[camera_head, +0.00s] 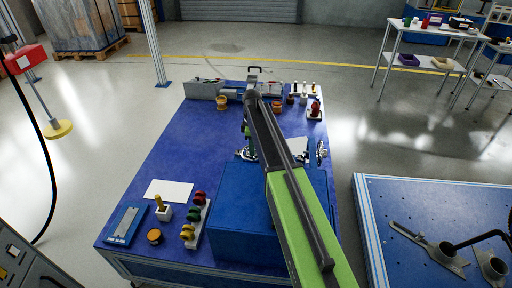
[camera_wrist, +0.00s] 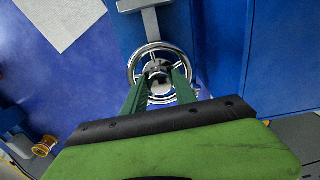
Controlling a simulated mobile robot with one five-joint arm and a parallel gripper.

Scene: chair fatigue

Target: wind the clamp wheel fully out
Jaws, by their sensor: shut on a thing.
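The clamp wheel (camera_wrist: 134,66) is a shiny chrome ring with spokes and a bright hub, seen almost face-on in the wrist view. My gripper (camera_wrist: 160,80) has its two green fingers reaching over the wheel, one on each side of the hub, shut on it. The fingers hide the lower part of the wheel. In the head view my gripper (camera_head: 246,132) points down beyond the blue box, and chrome parts (camera_head: 246,154) show just below it, partly hidden by my arm. How far the wheel is wound out cannot be told.
A large blue box (camera_head: 232,215) stands on the blue table (camera_head: 170,150) close to my arm. Another shiny metal wheel (camera_head: 321,151) is at the table's right edge. Colored knobs (camera_head: 188,231) sit front left.

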